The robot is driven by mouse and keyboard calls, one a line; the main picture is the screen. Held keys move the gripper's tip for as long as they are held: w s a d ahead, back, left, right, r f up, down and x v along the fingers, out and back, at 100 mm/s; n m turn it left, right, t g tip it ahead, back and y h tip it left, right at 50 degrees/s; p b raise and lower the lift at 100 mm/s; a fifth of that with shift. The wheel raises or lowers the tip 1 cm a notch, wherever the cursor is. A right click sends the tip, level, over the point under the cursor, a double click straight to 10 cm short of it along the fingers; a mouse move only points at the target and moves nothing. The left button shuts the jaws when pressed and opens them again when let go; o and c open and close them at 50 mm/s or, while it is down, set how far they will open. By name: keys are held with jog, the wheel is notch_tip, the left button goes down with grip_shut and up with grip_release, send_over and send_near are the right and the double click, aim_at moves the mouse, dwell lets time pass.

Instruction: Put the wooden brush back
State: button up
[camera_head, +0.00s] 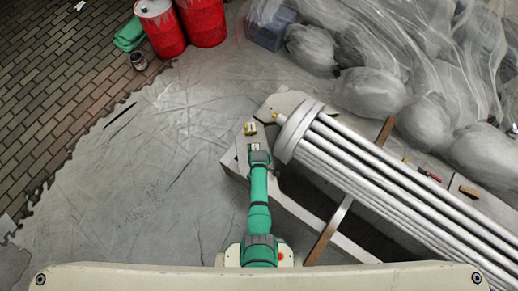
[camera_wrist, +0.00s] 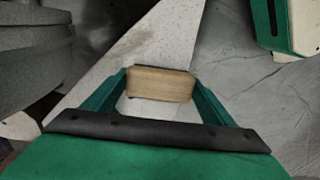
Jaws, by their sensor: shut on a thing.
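The wooden brush shows in the wrist view as a tan wooden block (camera_wrist: 160,84) with a dark edge along its top. It sits between the two green fingers of my gripper (camera_wrist: 160,88), which are shut on it. A pale, speckled beam-like surface lies behind and beneath it in that view. In the head view my gripper (camera_head: 254,147) is at the end of the green arm, over the near-left end of the pale frame (camera_head: 235,162). The brush is too small to make out clearly there.
A small gold-coloured item (camera_head: 250,128) shows just beyond my gripper. Grey pipes (camera_head: 390,180) lie to the right on the frame. Wrapped bundles (camera_head: 370,92) fill the back right. Red drums (camera_head: 160,28) and a can (camera_head: 138,61) stand at the back left. The sheeted floor on the left is clear.

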jog(key=o, duration=1)
jog(key=shift+f, duration=0.1)
notch_tip(320, 180, up, 12)
jog(key=s+r+m+t, duration=0.5)
jog(key=s+r+t, duration=0.2)
jog(key=s, duration=0.6)
jog(key=s+r+m+t, duration=0.3)
jog(key=s+r+t, duration=0.1)
jog(key=r, duration=1.1)
jog(key=s+r+m+t, duration=0.2)
jog(key=s+r+t, duration=0.2)
jog(key=r, duration=1.2)
jog(key=shift+s+m, duration=0.4)
jog(key=shift+s, duration=0.25)
